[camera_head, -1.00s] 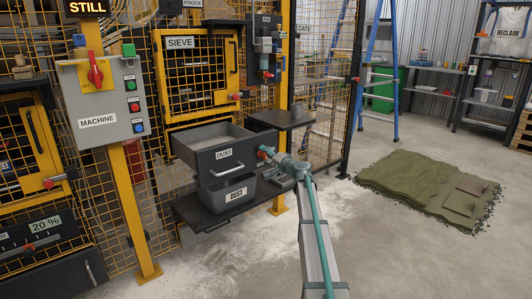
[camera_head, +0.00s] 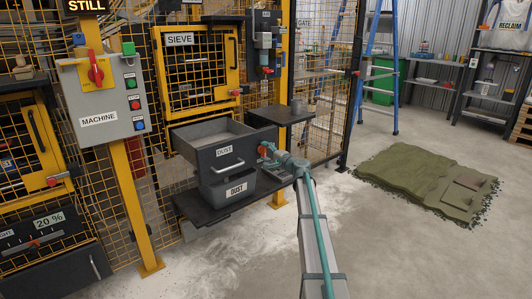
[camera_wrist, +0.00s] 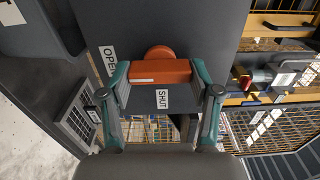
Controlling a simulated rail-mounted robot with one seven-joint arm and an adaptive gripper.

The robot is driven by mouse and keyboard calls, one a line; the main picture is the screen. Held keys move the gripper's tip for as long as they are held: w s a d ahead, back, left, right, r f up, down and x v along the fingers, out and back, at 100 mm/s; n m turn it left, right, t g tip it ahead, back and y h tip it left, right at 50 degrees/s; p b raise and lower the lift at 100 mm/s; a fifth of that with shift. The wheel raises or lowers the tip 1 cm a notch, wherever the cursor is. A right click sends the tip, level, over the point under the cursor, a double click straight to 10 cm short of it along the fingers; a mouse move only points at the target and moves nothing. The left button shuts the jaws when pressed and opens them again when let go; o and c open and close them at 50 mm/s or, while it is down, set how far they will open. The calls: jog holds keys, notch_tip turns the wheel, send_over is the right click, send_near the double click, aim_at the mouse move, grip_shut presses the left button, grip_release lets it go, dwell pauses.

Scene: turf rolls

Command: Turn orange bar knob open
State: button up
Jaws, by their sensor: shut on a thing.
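The orange bar knob (camera_wrist: 162,72) sits on a dark grey panel (camera_wrist: 190,25) in the wrist view. Its bar lies across the picture, with a pale line on its left part. An OPEN label (camera_wrist: 108,59) is to the left of the knob and a SHUT label (camera_wrist: 162,99) is just below it. My gripper (camera_wrist: 160,76) is shut on the bar, one teal finger at each end. In the head view my gripper (camera_head: 271,157) is at the right side of the DUST drawer, and a small orange part of the knob (camera_head: 263,149) shows there.
The DUST drawer (camera_head: 229,156) stands open above a grey DUST bin (camera_head: 233,188) on a dark shelf (camera_head: 195,211). A dark side shelf (camera_head: 284,114) is behind my gripper. Yellow mesh fencing (camera_head: 325,75) stands behind. The floor to the right is clear up to a turf pile (camera_head: 415,175).

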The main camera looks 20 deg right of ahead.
jog(key=o, duration=1.1)
jog(key=shift+o, duration=0.2)
jog(key=v, duration=1.2)
